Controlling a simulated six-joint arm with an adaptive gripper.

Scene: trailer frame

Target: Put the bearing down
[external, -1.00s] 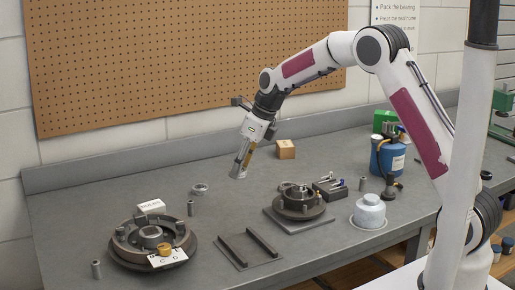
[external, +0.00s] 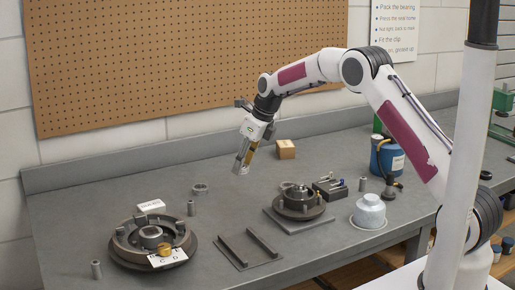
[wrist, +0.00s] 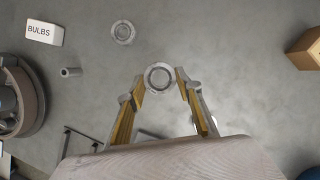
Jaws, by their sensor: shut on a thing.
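My gripper (external: 242,160) is shut on a bearing, a small grey metal ring, held in the air above the middle of the bench. In the wrist view the bearing (wrist: 159,77) sits between the two fingertips, its round face toward the camera. In the external view it is small and partly hidden by the fingers. A second grey ring (external: 200,189) lies flat on the bench to the left of my gripper; it also shows in the wrist view (wrist: 123,32).
A dark drum assembly (external: 150,245) stands at left, with a white BULBS box (external: 151,206) and metal cylinders near it. A hub on a plate (external: 298,203) stands right of centre, and a dark rail stand (external: 249,250) lies in front. Bare bench surrounds the loose ring.

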